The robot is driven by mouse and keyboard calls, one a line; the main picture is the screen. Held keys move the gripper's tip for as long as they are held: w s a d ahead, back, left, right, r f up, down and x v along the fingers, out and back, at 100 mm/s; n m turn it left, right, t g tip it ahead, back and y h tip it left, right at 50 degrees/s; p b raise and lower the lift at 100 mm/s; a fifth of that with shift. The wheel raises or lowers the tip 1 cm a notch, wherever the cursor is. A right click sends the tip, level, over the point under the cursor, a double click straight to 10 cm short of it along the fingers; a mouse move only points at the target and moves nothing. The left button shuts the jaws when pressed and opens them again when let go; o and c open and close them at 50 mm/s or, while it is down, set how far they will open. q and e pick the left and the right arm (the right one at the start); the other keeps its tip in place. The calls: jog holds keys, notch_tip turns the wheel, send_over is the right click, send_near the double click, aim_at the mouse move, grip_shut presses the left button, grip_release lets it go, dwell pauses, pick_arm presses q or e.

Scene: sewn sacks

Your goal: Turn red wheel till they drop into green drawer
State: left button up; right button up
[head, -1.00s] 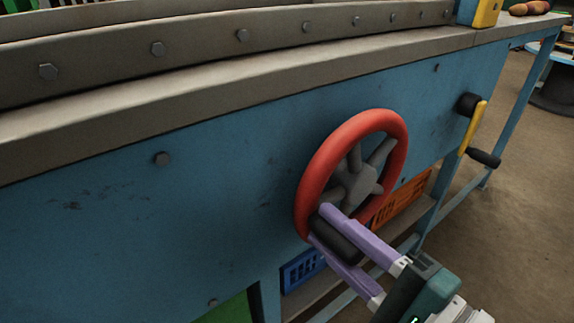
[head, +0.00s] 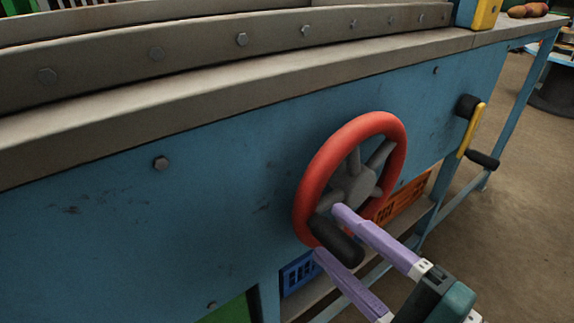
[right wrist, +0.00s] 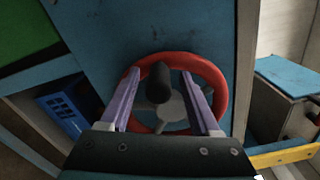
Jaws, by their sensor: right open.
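The red wheel (head: 312,180) is mounted on the blue side panel of the machine, with a grey hub and a black handle (head: 336,241) at its lower left rim. My right gripper (head: 328,230) is open, its two purple fingers on either side of the black handle. In the right wrist view the handle (right wrist: 159,82) stands between the spread fingers, with the red wheel (right wrist: 222,92) behind. A green surface (head: 232,310), possibly the green drawer, shows only in part at the bottom edge of the head view. My left gripper is out of view.
A yellow crank lever (head: 473,128) with black grips sticks out right of the wheel. A blue crate (head: 299,273) and an orange crate (head: 404,198) sit below the panel. Potatoes (head: 528,10) lie at the far right of the tabletop.

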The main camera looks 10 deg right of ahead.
jog(key=v, duration=0.8)
jog(key=shift+s+p, duration=0.3)
jog(key=shift+p, duration=0.05)
jog(key=shift+r, duration=0.1)
dwell(0.5)
jog(key=a+r+n+g+p, duration=0.35)
jog(key=r+n+p, duration=0.25)
jog(key=r+p, duration=0.2)
jog(key=a+r+n+g+p, duration=0.3)
jog(key=a+r+n+p, duration=0.15)
jog(key=r+p, duration=0.35)
jog(key=s+d+r+n+g+h+p, duration=0.3)
jog(key=s+d+r+n+p, duration=0.15)
jog(key=r+p, duration=0.35)
jog(key=s+d+r+n+g+h+p, duration=0.35)
jog(key=d+r+p, duration=0.25)
jog(key=r+p, duration=0.2)
notch_tip(320, 180, up, 36)
jog(key=n+p, duration=0.1)
jog(key=p, duration=3.5)
jog(key=shift+w+r+p, duration=0.15)
jog(key=shift+w+p, duration=0.1)
jog(key=shift+p, duration=0.05)
